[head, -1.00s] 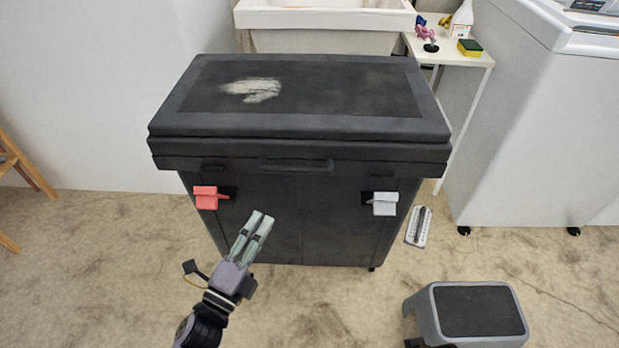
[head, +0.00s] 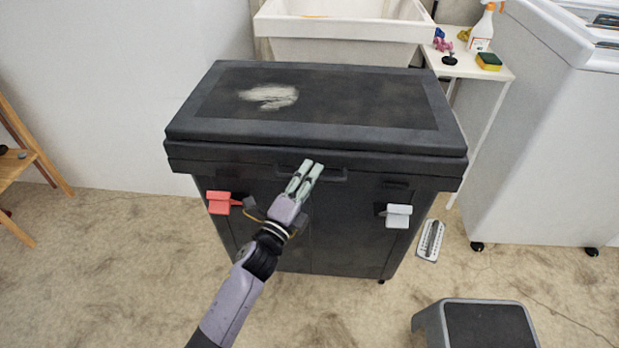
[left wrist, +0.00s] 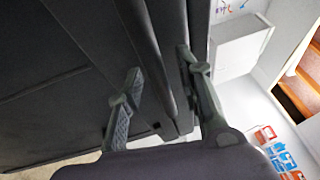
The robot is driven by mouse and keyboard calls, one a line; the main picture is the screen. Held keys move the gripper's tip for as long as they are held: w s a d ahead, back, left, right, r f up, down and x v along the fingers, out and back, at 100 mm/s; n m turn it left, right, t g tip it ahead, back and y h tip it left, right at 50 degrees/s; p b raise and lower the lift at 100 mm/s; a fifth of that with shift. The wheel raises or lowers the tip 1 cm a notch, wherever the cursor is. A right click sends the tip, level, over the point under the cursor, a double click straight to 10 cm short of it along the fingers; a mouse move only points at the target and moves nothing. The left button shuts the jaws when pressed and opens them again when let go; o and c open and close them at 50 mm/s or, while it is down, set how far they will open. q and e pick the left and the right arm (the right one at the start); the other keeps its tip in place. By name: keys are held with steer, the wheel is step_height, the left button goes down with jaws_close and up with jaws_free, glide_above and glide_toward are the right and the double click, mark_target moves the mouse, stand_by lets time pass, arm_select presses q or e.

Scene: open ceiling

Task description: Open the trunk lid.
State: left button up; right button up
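The dark trunk (head: 345,235) stands ahead with its lid (head: 360,103) lying flat and closed on top. A dark handle (head: 335,175) is at the middle of its front edge. A red latch (head: 222,203) is on the front left and a pale grey latch (head: 398,215) on the front right. My left gripper (head: 312,167) is at the handle, just below the lid's front edge. In the left wrist view its fingers (left wrist: 160,62) are apart, with the trunk's dark rim between or just beyond them. I cannot tell whether they touch it. My right gripper is not in view.
A white sink (head: 340,30) stands behind the trunk, and a small side table (head: 470,67) at the back right. A white appliance (head: 550,130) is on the right. A grey step stool (head: 485,325) is on the carpet at the front right. A wooden stand (head: 20,165) is at the left.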

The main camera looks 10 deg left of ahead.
arm_select(q)
steer(key=shift+c, duration=0.6)
jaws_close()
stand_by(0.4)
